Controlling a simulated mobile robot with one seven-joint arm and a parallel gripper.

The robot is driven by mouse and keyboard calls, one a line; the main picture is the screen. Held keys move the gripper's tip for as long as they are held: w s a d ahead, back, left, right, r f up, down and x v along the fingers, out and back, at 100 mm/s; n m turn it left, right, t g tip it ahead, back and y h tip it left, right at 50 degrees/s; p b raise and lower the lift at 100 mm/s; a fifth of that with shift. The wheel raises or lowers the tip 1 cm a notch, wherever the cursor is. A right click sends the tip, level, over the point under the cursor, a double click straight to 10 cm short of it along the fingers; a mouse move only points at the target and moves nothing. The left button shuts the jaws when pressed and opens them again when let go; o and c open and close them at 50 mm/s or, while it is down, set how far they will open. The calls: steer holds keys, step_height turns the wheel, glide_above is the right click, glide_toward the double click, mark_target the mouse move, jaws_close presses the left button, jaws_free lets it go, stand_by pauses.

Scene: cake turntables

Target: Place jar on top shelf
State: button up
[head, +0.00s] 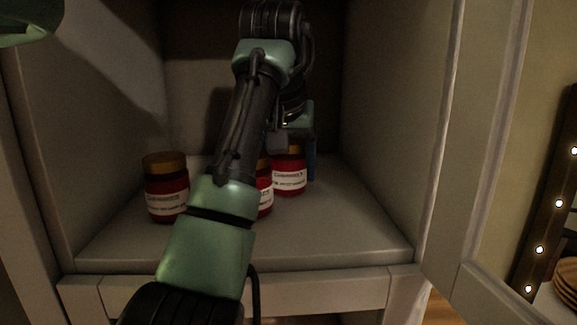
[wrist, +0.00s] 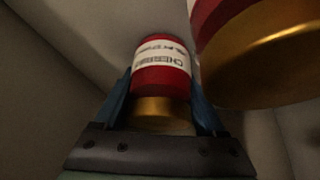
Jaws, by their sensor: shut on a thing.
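The jar in my gripper (wrist: 159,82) is red with a white label and a gold lid. In the wrist view this held jar (wrist: 160,52) sits between the two blue fingers, its lid toward the palm. In the head view the held jar (head: 289,178) is upright at the right of the jars, inside the cabinet, with a blue finger at its right side. I cannot tell whether its base touches the shelf (head: 330,235). My arm hides part of the scene.
A similar jar (head: 166,190) stands at the left on the shelf. Another jar (head: 265,190) is partly hidden behind my arm, close beside the held one. The cabinet door (head: 485,150) is open at the right. The shelf's right side is clear.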

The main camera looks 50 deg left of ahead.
steer(key=o, duration=1.3)
steer(key=shift+s+d, duration=0.1)
steer(key=shift+d, duration=0.15)
steer(key=shift+o, duration=1.1)
steer(key=shift+s+d+r, duration=0.2)
steer(key=shift+d, duration=0.3)
steer(key=shift+w+a+f, duration=0.1)
steer(key=shift+a, duration=0.3)
steer(key=shift+r, duration=0.3)
steer(key=b+v, duration=0.2)
steer(key=v, duration=0.3)
steer(key=shift+b, duration=0.4)
steer(key=shift+v, duration=1.05)
steer(key=shift+f, duration=0.15)
